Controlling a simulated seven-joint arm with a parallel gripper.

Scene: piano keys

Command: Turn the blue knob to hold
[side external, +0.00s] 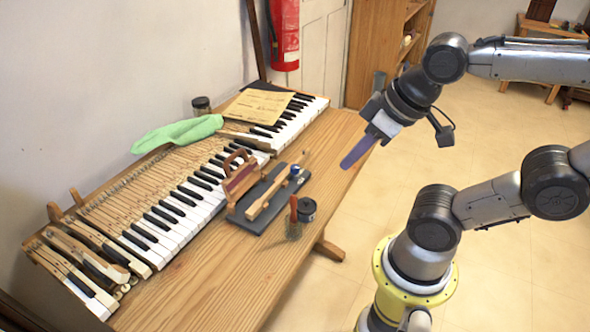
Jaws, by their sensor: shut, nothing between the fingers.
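A small blue knob (294,170) shows on the wooden-armed fixture with a dark base plate (268,216) on the bench. The knob is tiny here, and its markings and setting cannot be read. My gripper (350,160) is shut and empty. Its purple-blue fingers point down and to the left, above the bench's right edge. It is to the right of the knob in the picture and apart from it.
Piano keys (165,228) run along the wooden bench (205,292). A green cloth (180,133), a paper sheet (258,106) and a small jar (201,106) lie behind. A dark round tin (306,209) and a brush (294,225) stand near the fixture. The bench's front left is clear.

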